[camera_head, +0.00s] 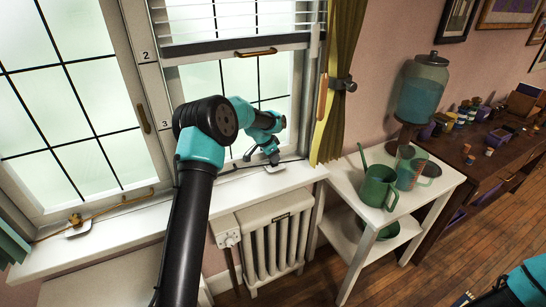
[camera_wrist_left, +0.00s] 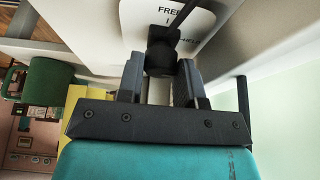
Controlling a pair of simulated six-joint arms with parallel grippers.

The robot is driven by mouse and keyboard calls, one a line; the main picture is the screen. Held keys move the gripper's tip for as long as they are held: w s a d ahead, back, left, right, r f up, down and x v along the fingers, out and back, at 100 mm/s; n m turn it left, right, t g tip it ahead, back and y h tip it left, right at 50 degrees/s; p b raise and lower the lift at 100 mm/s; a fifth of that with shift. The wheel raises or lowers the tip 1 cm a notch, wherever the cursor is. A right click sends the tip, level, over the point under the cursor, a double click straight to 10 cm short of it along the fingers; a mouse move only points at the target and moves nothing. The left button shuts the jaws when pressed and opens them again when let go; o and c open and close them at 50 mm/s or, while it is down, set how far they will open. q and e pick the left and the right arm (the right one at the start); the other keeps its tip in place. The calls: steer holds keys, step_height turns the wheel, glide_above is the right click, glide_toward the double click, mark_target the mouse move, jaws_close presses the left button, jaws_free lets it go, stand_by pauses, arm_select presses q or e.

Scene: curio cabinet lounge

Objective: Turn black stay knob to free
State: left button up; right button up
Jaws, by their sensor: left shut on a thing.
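The black stay knob (camera_wrist_left: 161,52) shows in the left wrist view, in front of a white plate (camera_wrist_left: 190,18) marked "FREE" with a short line below it. A second word on the plate is partly covered, and a dark rod crosses the plate. My left gripper (camera_wrist_left: 160,68) is shut on the knob, one finger on each side. In the head view my left gripper (camera_head: 268,158) is small and low at the right-hand window, just above the sill; the knob is hard to make out there.
The white sill (camera_head: 120,228) runs beneath the windows. At its left end, a brass fitting (camera_head: 75,222) sits on a white plate. A yellow curtain (camera_head: 340,80) hangs right of the gripper. A white side table (camera_head: 350,178) holds a green jug (camera_head: 378,187). A radiator (camera_head: 272,235) stands below.

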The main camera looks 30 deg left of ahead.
arm_select(q)
steer(key=shift+n, duration=0.6)
steer(key=n+y, duration=0.1)
steer(key=n, duration=0.2)
steer(key=shift+d+t+y, duration=0.1)
steer(key=shift+t+y, duration=0.2)
steer(key=n+y, duration=0.1)
steer(key=n, duration=0.3)
steer(key=shift+n+y, duration=0.4)
steer(key=n, duration=0.2)
steer(key=n+y, duration=0.1)
steer(key=n, duration=0.1)
steer(key=shift+d+y, duration=0.15)
steer(key=shift+y, duration=0.15)
steer(key=n+g, duration=0.1)
steer(key=n, duration=0.1)
steer(key=n+y, duration=0.1)
steer(key=n, duration=0.1)
steer(key=shift+n+g, duration=0.4)
steer(key=o, duration=0.9)
